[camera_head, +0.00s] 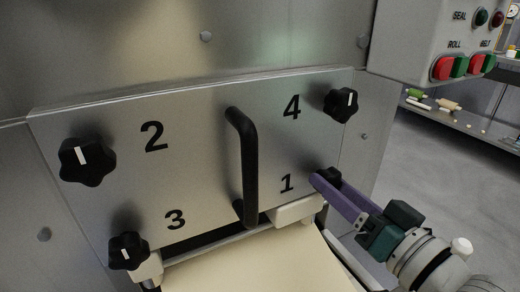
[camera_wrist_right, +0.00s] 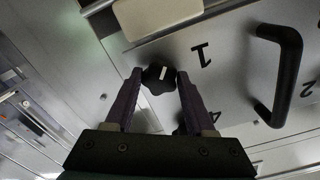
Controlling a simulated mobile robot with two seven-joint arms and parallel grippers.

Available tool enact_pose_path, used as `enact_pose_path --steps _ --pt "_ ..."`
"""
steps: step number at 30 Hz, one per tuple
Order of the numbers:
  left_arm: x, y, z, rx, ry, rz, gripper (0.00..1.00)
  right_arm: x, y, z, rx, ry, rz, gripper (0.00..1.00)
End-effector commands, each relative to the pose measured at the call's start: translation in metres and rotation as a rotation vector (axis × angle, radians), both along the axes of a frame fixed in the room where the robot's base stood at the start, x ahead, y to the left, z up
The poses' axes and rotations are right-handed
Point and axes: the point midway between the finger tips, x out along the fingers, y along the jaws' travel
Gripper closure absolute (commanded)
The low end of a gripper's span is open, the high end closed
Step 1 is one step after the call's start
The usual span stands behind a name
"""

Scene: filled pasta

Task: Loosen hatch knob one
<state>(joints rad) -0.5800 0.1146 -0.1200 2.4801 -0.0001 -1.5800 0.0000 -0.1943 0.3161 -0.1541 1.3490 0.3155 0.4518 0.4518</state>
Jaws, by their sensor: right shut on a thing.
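The metal hatch plate (camera_head: 200,150) carries black lobed knobs beside the printed numbers 1 to 4. Hatch knob one (camera_head: 328,175) is at the lower right, partly hidden behind my right gripper (camera_head: 322,180). In the right wrist view knob one (camera_wrist_right: 158,80) sits between the two purple fingers of my right gripper (camera_wrist_right: 158,80), which is shut on it. The white mark on the knob points nearly straight up in that view. My left gripper is not in view.
Knob four (camera_head: 341,104) is above knob one, knob two (camera_head: 86,162) at upper left, knob three (camera_head: 128,251) at lower left. A black handle (camera_head: 243,165) stands out mid-plate. A cream belt (camera_head: 270,265) lies below. A control box (camera_head: 440,40) is at upper right.

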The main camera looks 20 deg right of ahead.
Motion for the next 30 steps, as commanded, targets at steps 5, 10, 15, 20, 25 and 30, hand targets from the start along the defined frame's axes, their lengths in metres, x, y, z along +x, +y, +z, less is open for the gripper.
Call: enact_pose_path --steps 5,10,15,20,25,30 --pt "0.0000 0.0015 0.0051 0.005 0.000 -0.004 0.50 0.0005 0.0001 0.0016 -0.150 -0.014 -0.001 1.00" --pt "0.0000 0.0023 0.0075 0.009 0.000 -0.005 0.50 0.0004 0.0000 0.0017 -0.272 -0.024 -0.001 1.00" --pt "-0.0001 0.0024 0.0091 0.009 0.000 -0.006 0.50 0.0004 0.0001 0.0014 -0.358 -0.031 -0.001 1.00" --pt "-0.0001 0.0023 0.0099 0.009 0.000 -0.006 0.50 0.0004 0.0000 0.0013 -0.409 -0.035 -0.001 1.00" --pt "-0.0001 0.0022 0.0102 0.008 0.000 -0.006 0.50 0.0004 -0.0001 0.0011 -0.433 -0.037 -0.001 1.00" --pt "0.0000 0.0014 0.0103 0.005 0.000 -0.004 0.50 0.0004 0.0000 0.0010 -0.438 -0.038 0.000 1.00"
